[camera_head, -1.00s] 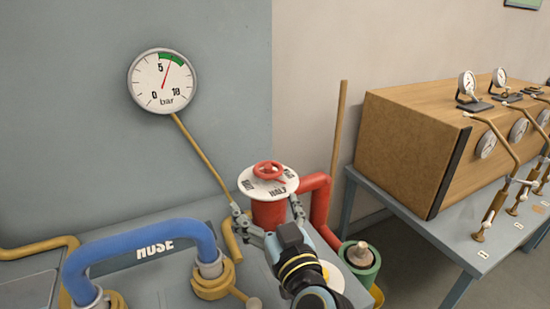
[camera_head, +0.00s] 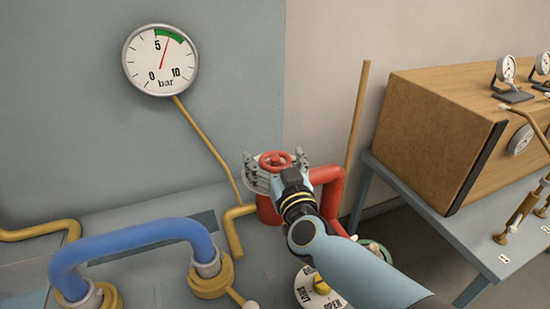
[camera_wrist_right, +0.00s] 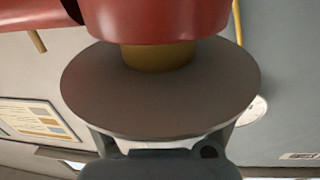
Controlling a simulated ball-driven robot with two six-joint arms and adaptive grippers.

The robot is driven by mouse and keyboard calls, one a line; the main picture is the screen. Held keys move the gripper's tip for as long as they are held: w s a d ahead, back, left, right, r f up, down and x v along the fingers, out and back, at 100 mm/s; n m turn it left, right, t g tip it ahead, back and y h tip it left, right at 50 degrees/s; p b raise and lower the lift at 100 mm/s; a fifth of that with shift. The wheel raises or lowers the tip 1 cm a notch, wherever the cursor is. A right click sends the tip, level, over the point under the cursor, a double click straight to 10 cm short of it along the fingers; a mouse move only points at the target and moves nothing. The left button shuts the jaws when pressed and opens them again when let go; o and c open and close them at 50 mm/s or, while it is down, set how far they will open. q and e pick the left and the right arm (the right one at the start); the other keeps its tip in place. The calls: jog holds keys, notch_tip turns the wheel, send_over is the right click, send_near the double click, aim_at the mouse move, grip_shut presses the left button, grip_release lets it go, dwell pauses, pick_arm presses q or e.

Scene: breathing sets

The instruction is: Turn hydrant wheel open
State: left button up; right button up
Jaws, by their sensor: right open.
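A red hydrant (camera_head: 267,210) stands against the wall, with a white round plate and a red hand wheel (camera_head: 275,160) on top. My right gripper (camera_head: 277,168) is at the hydrant's top, its open fingers on either side of the plate and wheel. It hides the plate's front and lettering. In the right wrist view, a dark disc (camera_wrist_right: 160,95) fills the middle, with a brass neck (camera_wrist_right: 158,57) and red body (camera_wrist_right: 155,18) beyond it. The fingers lie along the disc's lower edges; contact cannot be told. My left gripper is not in view.
A pressure gauge (camera_head: 160,60) has its needle just past 5, at the green band. A blue hose pipe (camera_head: 135,243) stands at the lower left. A SHUT/OPEN dial (camera_head: 310,290) is partly behind my right arm. A wooden box (camera_head: 430,140) stands on the right table.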

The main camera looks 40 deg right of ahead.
jog(key=c, duration=1.2)
